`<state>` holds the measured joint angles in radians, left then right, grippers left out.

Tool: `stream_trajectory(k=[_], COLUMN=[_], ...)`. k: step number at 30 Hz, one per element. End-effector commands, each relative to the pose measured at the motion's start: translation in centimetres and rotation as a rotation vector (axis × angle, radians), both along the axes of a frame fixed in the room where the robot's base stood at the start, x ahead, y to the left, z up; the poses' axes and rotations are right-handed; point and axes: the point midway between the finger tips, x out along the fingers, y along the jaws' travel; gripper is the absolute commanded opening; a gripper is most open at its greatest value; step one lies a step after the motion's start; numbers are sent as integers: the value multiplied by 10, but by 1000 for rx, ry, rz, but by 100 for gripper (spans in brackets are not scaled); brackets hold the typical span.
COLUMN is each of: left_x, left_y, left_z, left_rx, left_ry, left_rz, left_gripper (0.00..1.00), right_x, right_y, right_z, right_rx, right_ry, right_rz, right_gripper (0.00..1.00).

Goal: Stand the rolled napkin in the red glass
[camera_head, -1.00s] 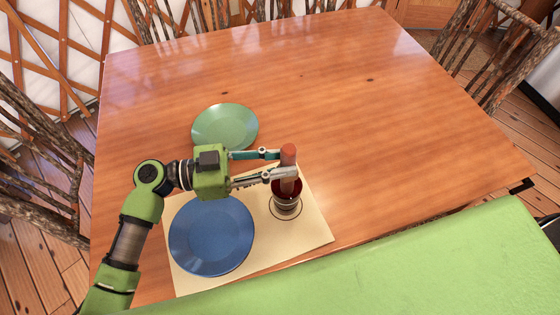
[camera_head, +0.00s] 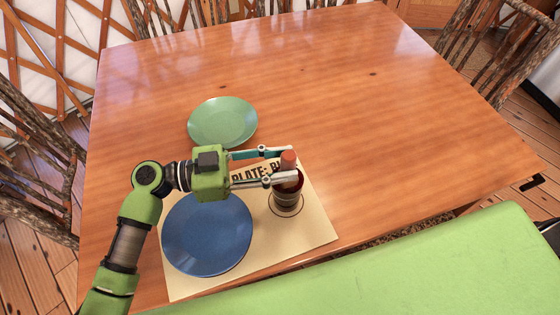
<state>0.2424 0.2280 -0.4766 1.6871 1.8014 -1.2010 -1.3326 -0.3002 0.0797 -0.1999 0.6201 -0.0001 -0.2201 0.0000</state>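The rolled napkin (camera_head: 289,160) is a reddish-orange roll. It stands roughly upright with its lower part inside the red glass (camera_head: 287,200), a dark red tumbler. The glass stands in a printed ring on the cream placemat (camera_head: 310,232). My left gripper (camera_head: 293,165) reaches in from the left at the height of the napkin's top. Its fingers are apart, one on the far side and one on the near side of the napkin. The near finger hides part of the napkin and the glass rim. My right gripper is not in view.
A blue plate (camera_head: 208,234) lies on the mat left of the glass. A green plate (camera_head: 222,122) lies on the wooden table (camera_head: 400,120) behind the mat. Printed lettering on the mat is partly covered by my gripper. The table's middle and right are clear. Rustic chairs stand around.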

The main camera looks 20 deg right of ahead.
Motion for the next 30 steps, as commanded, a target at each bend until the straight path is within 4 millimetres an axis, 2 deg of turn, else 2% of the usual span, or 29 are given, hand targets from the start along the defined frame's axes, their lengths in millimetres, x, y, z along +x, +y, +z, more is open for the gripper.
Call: stream_trajectory(k=[10, 14, 17, 24, 30], left_x=[0, 2, 4, 10, 14], left_y=[0, 9, 25, 77, 108], left_z=[0, -1, -1, -1, -1], left_rx=[0, 1, 3, 3, 2], left_ry=[1, 2, 2, 2, 1], left_rz=[0, 2, 3, 2, 1], left_gripper=[40, 40, 40, 40, 40], right_x=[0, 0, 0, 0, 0], right_y=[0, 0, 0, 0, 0], right_z=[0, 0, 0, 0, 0], right_rx=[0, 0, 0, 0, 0], right_ry=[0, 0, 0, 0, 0], right_rz=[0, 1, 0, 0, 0], right_gripper=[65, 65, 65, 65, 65])
